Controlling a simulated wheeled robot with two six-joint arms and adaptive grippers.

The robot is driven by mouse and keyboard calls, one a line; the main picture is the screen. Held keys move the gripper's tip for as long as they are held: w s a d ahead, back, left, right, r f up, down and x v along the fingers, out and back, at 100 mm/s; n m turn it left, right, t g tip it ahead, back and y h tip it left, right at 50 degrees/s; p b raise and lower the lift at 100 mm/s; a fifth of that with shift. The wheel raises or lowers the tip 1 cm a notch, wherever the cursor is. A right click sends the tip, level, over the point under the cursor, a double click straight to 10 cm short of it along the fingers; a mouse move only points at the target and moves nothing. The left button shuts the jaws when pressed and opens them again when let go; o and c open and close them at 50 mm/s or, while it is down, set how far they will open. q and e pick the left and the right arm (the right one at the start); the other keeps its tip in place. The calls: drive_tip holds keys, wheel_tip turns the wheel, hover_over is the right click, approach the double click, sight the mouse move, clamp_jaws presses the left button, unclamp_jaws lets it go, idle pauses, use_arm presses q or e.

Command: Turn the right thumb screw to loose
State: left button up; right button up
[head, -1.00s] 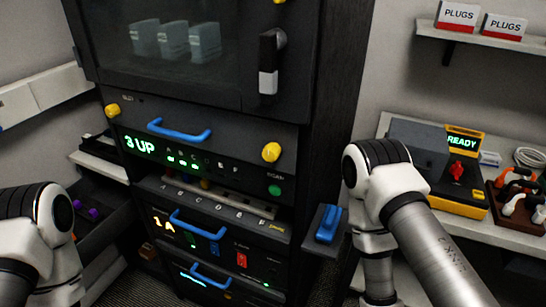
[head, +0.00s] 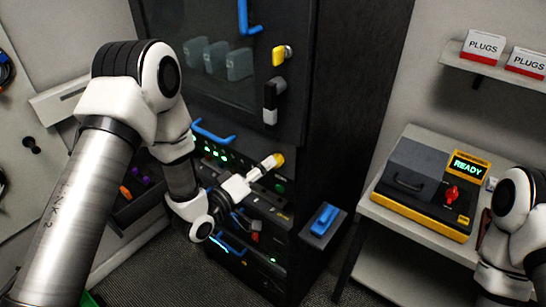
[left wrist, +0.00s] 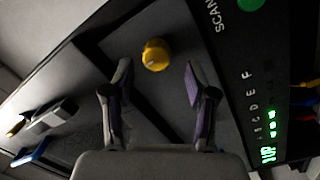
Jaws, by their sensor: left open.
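The right thumb screw (head: 277,160) is a yellow knob at the right end of the dark panel with the blue handle (head: 212,133) and green lights. It also shows in the left wrist view (left wrist: 155,55), centred beyond my fingertips. My left gripper (head: 264,168) is close in front of the screw, and its fingers look partly hidden in the head view. In the left wrist view my left gripper (left wrist: 158,72) is open, one finger on each side of the screw's line, with no contact visible. The left thumb screw is hidden behind my left arm. My right gripper is out of view.
The cabinet door's black and white handle (head: 270,102) and a yellow latch (head: 282,54) stick out above. A blue-handled block (head: 325,221) juts out at lower right. A yellow tester reading READY (head: 427,192) stands on the right bench. Floor between cabinet and bench is open.

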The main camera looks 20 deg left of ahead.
use_arm(q)
drive_tip(key=shift+x, duration=1.2)
drive_tip(key=c, duration=0.5)
drive_tip(key=shift+s+d+r, duration=0.1)
drive_tip(key=shift+d, duration=0.1)
clamp_jaws()
